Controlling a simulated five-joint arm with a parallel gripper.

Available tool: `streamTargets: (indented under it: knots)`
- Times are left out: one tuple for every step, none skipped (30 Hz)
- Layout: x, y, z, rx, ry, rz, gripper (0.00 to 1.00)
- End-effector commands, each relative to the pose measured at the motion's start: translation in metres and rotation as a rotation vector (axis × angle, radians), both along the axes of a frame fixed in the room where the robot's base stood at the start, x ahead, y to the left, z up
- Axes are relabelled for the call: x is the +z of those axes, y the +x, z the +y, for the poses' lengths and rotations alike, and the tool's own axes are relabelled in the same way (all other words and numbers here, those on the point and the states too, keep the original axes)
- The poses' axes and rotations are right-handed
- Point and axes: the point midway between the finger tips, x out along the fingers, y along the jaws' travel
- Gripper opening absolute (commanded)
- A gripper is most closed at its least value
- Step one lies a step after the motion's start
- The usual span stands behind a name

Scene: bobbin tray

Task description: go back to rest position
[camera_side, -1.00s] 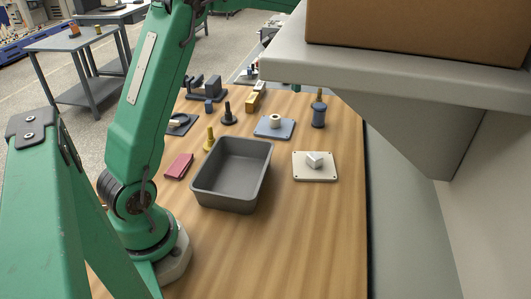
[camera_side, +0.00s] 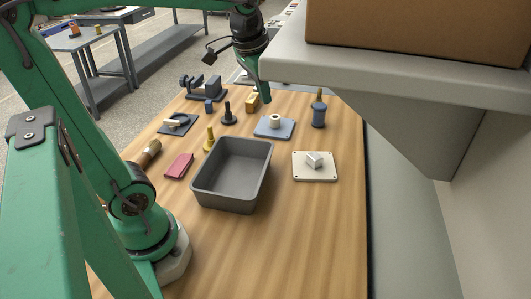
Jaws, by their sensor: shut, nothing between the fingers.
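My gripper (camera_side: 265,97) hangs above the far part of the wooden table (camera_side: 300,235), close to the left end of the grey shelf. Its green tip points down and looks shut, with nothing visible in it. It is above and behind the blue plate (camera_side: 286,133) with a cream ring, and apart from it. My green arm comes in from the left and across the top of the picture.
A grey empty tray (camera_side: 232,172) stands mid-table. The grey shelf (camera_side: 400,85) bearing a cardboard box (camera_side: 420,30) overhangs the right. The front table is clear.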

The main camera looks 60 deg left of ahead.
Motion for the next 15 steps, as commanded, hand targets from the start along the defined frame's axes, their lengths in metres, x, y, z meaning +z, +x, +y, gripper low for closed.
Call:
streamTargets:
  knots:
    - [0.000, -0.010, -0.005, 0.005, -0.003, -0.021, 0.00]
    - [-0.001, -0.015, -0.008, 0.009, -0.004, -0.034, 0.00]
    - [-0.002, -0.022, -0.011, 0.015, -0.006, -0.050, 0.00]
    - [-0.003, -0.027, -0.013, 0.020, -0.010, -0.060, 0.00]
    - [-0.004, -0.032, -0.016, 0.023, -0.012, -0.072, 0.00]
    - [-0.006, -0.039, -0.018, 0.030, -0.015, -0.088, 0.00]
    - [-0.007, -0.044, -0.021, 0.034, -0.019, -0.099, 0.00]
    - [-0.009, -0.049, -0.023, 0.038, -0.022, -0.110, 0.00]
    - [-0.012, -0.055, -0.025, 0.045, -0.027, -0.126, 0.00]
    - [-0.014, -0.060, -0.027, 0.048, -0.030, -0.137, 0.00]
    - [-0.016, -0.064, -0.029, 0.052, -0.033, -0.148, 0.00]
    - [-0.019, -0.070, -0.031, 0.058, -0.038, -0.163, 0.00]
    - [-0.021, -0.074, -0.032, 0.061, -0.042, -0.172, 0.00]
    - [-0.023, -0.078, -0.034, 0.064, -0.046, -0.181, 0.00]
    - [-0.026, -0.082, -0.035, 0.069, -0.051, -0.192, 0.00]
